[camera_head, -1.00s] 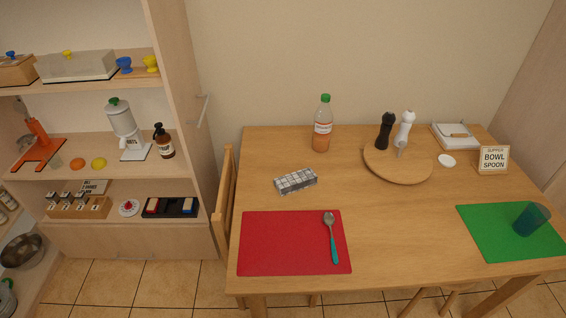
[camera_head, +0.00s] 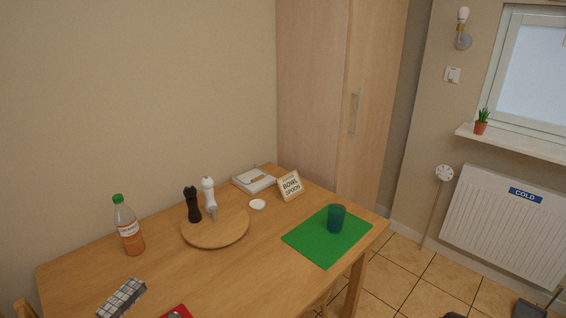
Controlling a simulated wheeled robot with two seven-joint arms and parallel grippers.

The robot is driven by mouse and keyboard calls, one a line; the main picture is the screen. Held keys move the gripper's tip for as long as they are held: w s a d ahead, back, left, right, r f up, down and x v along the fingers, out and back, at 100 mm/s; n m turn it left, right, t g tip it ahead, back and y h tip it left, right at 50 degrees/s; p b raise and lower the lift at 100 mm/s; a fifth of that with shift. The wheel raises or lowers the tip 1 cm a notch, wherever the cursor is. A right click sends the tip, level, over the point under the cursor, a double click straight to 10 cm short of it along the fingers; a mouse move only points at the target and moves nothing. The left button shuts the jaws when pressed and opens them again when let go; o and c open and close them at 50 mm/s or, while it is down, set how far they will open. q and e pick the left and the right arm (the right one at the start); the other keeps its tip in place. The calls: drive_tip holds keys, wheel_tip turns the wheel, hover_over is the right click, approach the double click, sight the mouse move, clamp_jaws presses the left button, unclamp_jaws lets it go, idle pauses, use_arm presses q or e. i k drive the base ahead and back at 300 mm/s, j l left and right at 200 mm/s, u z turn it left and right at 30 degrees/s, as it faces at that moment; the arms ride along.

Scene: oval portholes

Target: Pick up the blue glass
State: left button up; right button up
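The blue glass (camera_head: 336,219) stands upright on the green placemat (camera_head: 318,245), near the right end of the wooden table (camera_head: 270,268). It is a dark teal-blue see-through tumbler, and nothing touches it but the mat. Neither of my grippers shows in the head view.
A round wooden board (camera_head: 222,234) holds a black mill (camera_head: 192,205) and a white mill (camera_head: 208,194). A bottle (camera_head: 130,230), a sign (camera_head: 290,185), a white napkin box (camera_head: 253,180) and a small white disc (camera_head: 257,204) stand around it.

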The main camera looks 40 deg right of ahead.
sight(336, 212)
drive_tip(key=z, duration=1.75)
drive_tip(key=i+u, duration=0.1)
drive_tip(key=u, duration=0.4)
